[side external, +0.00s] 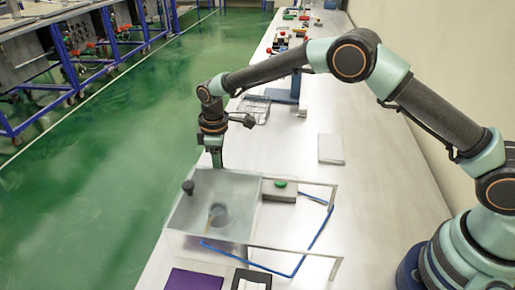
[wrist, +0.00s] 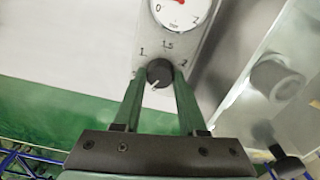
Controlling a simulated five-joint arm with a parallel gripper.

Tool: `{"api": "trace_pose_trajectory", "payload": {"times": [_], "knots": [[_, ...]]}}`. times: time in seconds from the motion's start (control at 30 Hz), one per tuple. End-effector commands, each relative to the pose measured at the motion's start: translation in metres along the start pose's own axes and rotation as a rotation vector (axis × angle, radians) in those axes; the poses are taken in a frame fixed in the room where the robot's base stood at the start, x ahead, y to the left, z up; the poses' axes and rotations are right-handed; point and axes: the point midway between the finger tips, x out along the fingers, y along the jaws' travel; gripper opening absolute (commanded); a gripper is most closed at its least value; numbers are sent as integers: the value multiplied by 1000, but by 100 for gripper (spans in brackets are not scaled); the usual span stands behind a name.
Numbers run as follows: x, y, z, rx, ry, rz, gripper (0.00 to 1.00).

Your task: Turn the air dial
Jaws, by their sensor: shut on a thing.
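The air dial (wrist: 160,72) is a small black knob with a white pointer mark, on a pale panel in the wrist view. The labels 1, 1.5 and 2 are printed around it. The pointer mark is toward the lower left in the picture. A round white pressure gauge (wrist: 182,12) with a red needle is above it, partly cut off. My gripper (wrist: 160,78) has its two green fingers on either side of the knob, shut on it. In the side view my gripper (side external: 216,160) points down behind the clear box, and the dial is hidden there.
A clear box (side external: 190,215) with a dark lid knob (side external: 188,187) stands close in front of my gripper. A grey box with a green button (side external: 280,184) and a blue tube (side external: 325,225) are to its right. A white block (side external: 330,149) lies farther right.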

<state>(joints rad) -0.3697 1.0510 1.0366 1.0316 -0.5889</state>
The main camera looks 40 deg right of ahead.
Motion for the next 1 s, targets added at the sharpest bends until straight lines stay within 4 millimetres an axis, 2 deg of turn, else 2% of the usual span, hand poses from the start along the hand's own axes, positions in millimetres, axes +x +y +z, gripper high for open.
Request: {"api": "trace_pose_trajectory", "payload": {"times": [1.0], "knots": [[1,-2,0,961,-45,-5,0]]}}
